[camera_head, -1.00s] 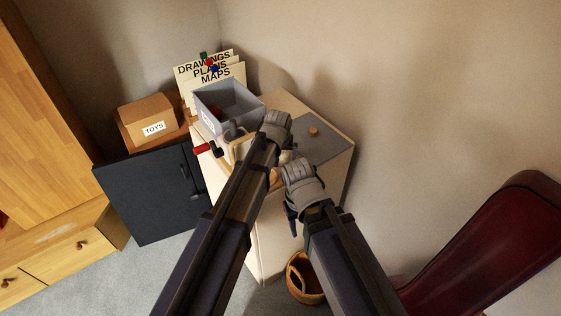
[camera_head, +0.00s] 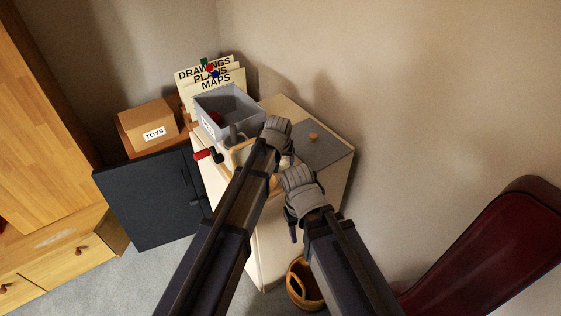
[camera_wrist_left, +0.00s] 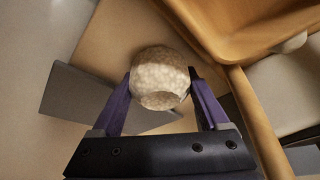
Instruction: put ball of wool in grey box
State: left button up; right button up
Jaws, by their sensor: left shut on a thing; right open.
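A round, cream, mottled ball, which looks like the ball of wool (camera_wrist_left: 160,72), sits between the fingers of my left gripper (camera_wrist_left: 163,88) in the left wrist view. The fingers are shut on its sides. In the head view my left gripper (camera_head: 278,135) is over the cream cabinet top, just right of and nearer than the grey box (camera_head: 246,120), outside it. The ball is mostly hidden there by my arm. The grey box is open-topped, with something red inside. My right gripper (camera_head: 300,182) is open, just below the left one; its fingertips are largely hidden.
A grey panel (camera_head: 325,148) with a small orange knob lies on the cabinet top. A red-handled item (camera_head: 204,154) is at its left edge. A TOYS carton (camera_head: 148,118) and card folders (camera_head: 205,72) stand behind. A basket (camera_head: 300,290) is on the floor; a dark red case (camera_head: 500,250) leans at right.

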pick_arm(q)
jog(key=shift+r+p, duration=5.05)
jog(key=shift+f, duration=0.1)
